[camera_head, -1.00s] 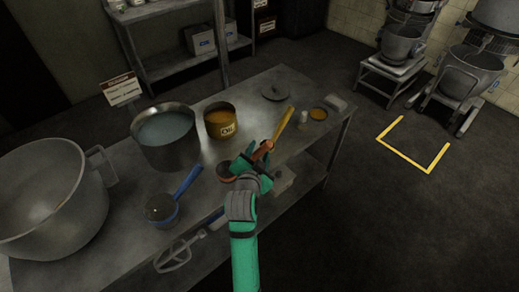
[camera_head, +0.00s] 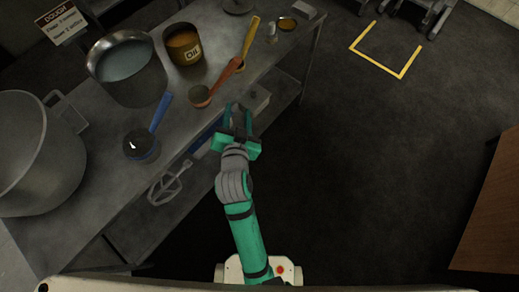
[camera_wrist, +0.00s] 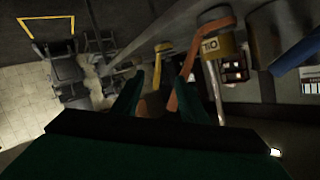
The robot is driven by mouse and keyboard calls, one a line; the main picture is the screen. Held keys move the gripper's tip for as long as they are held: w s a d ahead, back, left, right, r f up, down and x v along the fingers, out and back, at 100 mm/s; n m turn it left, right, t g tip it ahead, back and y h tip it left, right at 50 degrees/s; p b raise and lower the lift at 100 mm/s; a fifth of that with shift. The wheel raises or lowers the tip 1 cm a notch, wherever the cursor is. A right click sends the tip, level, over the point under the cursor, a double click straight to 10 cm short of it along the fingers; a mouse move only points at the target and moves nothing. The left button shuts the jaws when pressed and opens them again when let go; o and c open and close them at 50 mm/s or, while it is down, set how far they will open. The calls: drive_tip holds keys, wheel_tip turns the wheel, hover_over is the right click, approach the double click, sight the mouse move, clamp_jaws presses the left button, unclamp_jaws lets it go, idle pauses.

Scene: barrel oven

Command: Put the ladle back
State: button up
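Three ladles are on the steel table. The red-handled ladle (camera_head: 229,72) has its cup near the table's front edge and its handle pointing back right. The yellow-handled ladle (camera_head: 250,38) lies beside it, and the blue-handled ladle (camera_head: 160,113) is farther left. My gripper (camera_head: 238,108) is open and empty, just off the front edge, apart from the red ladle. In the wrist view, my open fingers (camera_wrist: 158,92) frame the red handle (camera_wrist: 184,84) and yellow handle (camera_wrist: 160,62) beyond them.
A water pot (camera_head: 128,72), an oil tin (camera_head: 183,46) and a large steel bowl (camera_head: 40,160) stand on the table (camera_head: 100,190). A whisk-like beater (camera_head: 168,185) is below the front edge. Dark floor (camera_head: 360,170) at right is clear.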

drive_tip(key=s+d+f+n, duration=0.2)
drive_tip(key=s+d+f, duration=0.1)
drive_tip(key=s+f, duration=0.3)
drive_tip(key=s+d+n, duration=0.1)
drive_tip(key=s+d, duration=0.1)
drive_tip(key=s, duration=1)
drive_tip(key=s+d+r+n+t, duration=0.1)
drive_tip(key=s+d, duration=0.2)
drive_tip(key=s, duration=0.9)
drive_tip(key=shift+s+r+h, duration=0.2)
drive_tip(key=shift+r+h, duration=0.05)
drive_tip(key=shift+h, duration=0.15)
